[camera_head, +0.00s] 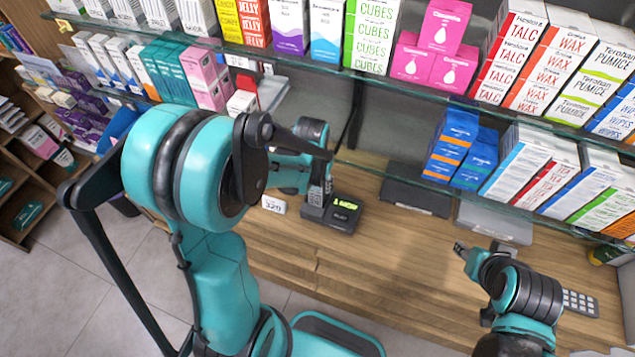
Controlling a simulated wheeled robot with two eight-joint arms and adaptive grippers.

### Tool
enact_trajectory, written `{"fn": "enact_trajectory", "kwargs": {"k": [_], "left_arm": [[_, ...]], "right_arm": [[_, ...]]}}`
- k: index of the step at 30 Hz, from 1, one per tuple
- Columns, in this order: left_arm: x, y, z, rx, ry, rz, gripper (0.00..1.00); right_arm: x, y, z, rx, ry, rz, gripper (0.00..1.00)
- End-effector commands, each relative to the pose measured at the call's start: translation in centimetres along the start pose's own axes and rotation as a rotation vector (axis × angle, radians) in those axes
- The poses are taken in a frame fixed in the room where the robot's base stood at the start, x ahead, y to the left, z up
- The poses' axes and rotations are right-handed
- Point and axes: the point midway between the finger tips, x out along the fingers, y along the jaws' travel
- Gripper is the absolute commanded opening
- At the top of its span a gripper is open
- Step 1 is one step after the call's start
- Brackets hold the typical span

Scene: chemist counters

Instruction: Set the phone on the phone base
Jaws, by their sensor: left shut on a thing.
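The phone base (343,216) is a dark block with keys and a small lit green display, standing on the wooden counter. My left gripper (318,192) points down at the left side of the base. It is shut on the phone (314,211), a dark handset that shows only in part at the left edge of the base. The gripper and arm hide much of it, and I cannot tell whether it rests in the cradle. My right gripper (461,249) is over the right part of the counter, away from the phone. Its fingers are too small to read.
A white price display (273,204) stands left of the base. A dark flat device (416,198) and a grey one (495,222) lie to the right. A keypad (580,303) is at far right. A glass shelf (400,95) with boxes overhangs the counter. The front middle is clear.

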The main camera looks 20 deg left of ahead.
Motion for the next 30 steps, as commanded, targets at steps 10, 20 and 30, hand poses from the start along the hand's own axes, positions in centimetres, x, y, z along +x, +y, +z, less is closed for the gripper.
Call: {"fn": "enact_trajectory", "kwargs": {"k": [10,20,30], "left_arm": [[0.8,0.0,0.1,0.0,0.0,0.0,0.09],[1.0,0.0,0.1,0.0,0.0,0.0,0.49],[-0.6,0.0,0.1,0.0,0.0,0.0,0.49]], "right_arm": [[0.6,0.0,0.4,0.0,0.0,0.0,0.4],[0.7,0.0,0.5,0.0,0.0,0.0,0.4],[-0.3,0.0,-0.2,0.0,0.0,0.0,0.4]]}}
